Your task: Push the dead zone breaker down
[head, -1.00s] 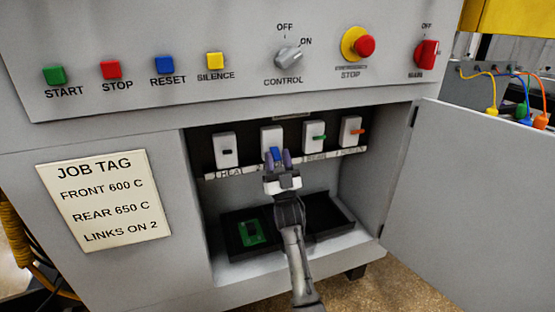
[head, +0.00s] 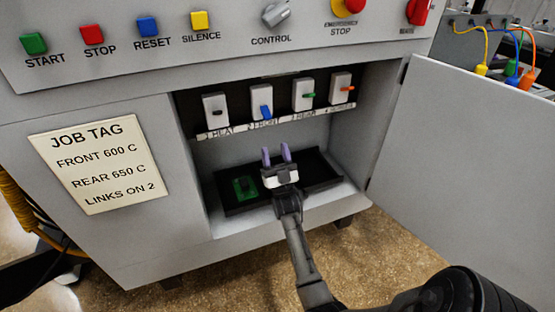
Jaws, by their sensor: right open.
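A row of several white breakers sits in the open cabinet bay. From left to right their levers are black (head: 216,112), blue (head: 265,112), green (head: 308,97) and orange (head: 347,89). The blue lever, above a label that seems to read 2 FRONT, points down; the other levers stick out about level. No breaker is marked as dead that I can read. My right gripper (head: 276,155) is open and empty, its purple fingertips pointing up, below the breaker row and apart from it. My left gripper is not in view.
A black tray (head: 325,182) with a green piece (head: 245,187) in it lies on the bay floor behind my right gripper. The cabinet door (head: 460,170) stands open at the right. The job tag (head: 98,165) is at the left, and the button panel (head: 100,65) overhangs above.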

